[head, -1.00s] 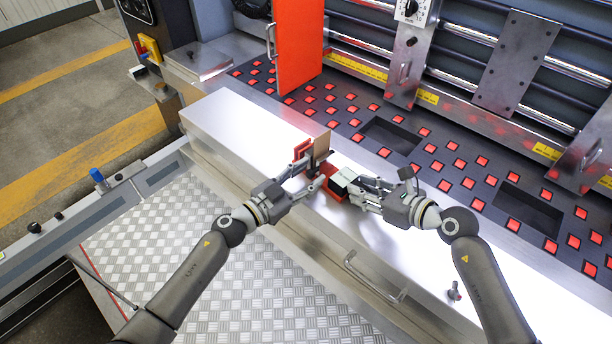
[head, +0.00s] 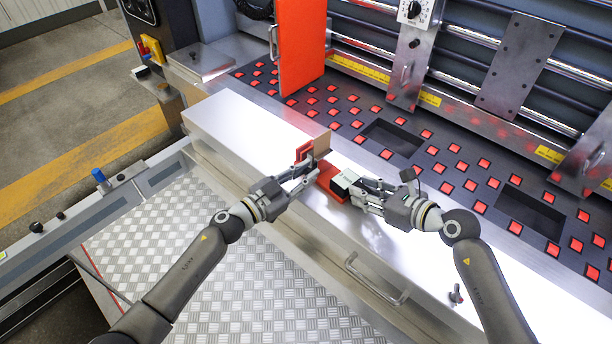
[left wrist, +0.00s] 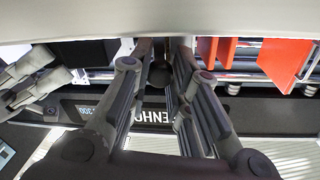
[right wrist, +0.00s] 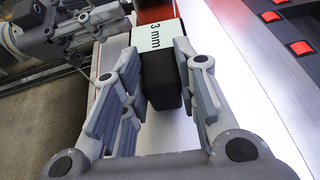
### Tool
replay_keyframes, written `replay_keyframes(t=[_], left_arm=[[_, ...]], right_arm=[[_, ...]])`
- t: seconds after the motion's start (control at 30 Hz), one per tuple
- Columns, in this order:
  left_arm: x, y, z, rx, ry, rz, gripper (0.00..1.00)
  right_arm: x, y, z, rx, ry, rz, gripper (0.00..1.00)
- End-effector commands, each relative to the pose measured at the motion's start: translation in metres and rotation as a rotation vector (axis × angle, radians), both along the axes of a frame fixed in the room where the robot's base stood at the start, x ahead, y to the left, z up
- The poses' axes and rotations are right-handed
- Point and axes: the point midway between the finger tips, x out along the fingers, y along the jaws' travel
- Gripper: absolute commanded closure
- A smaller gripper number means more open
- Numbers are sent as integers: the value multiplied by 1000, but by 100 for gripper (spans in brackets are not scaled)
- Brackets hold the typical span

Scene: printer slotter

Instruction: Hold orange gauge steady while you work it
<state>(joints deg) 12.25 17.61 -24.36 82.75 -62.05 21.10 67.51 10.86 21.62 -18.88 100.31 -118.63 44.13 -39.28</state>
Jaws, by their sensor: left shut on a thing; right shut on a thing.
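The orange gauge (head: 328,183) is a red-orange piece with a low base and an upright part, on the white ledge at the middle of the head view. A brown, board-like piece (head: 322,144) stands at its upright part. My left gripper (head: 313,172) is shut at the gauge's near-left side; the exact grip spot is hidden. In the left wrist view, its fingers (left wrist: 160,75) close on a dark part. My right gripper (head: 358,186) is shut on a black block with a pale top marked "3 mm" (right wrist: 157,40), beside the gauge's base.
The white ledge (head: 240,125) is clear to the left of the gauge. A metal handle (head: 372,282) and a small knob (head: 456,295) are on the front. A tall orange panel (head: 298,50) and the red-studded bed (head: 440,165) lie behind.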

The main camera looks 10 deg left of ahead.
Motion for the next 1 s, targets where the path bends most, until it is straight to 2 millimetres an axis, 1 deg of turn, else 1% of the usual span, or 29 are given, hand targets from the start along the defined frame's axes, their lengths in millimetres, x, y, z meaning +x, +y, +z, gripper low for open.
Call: replay_keyframes(t=[0.07, 0.1, 0.27, 0.3, 0.57, 0.67, 0.77, 1.0], left_arm=[[2, 4, 0, 2, 1, 11, 95], [2, 4, 0, 2, 1, 12, 80], [2, 4, 0, 2, 1, 11, 60], [2, 4, 0, 2, 1, 10, 58], [1, 3, 0, 2, 0, 7, 58], [-2, 6, -1, 3, 2, 7, 58], [-11, 14, -2, 4, 2, 7, 58], [-50, 48, -2, 5, 3, 8, 58]], right_arm=[[0, -1, 0, -2, 1, 0, 100], [0, -1, 0, -2, 1, 0, 100], [0, -1, -1, -2, 0, -1, 100], [0, -1, -1, -2, 0, -1, 100], [0, -1, -1, -2, 0, -1, 100], [0, -1, -1, -2, 0, -1, 100], [0, -1, -1, -2, 0, -1, 100], [0, -1, -1, -2, 0, -1, 100]])
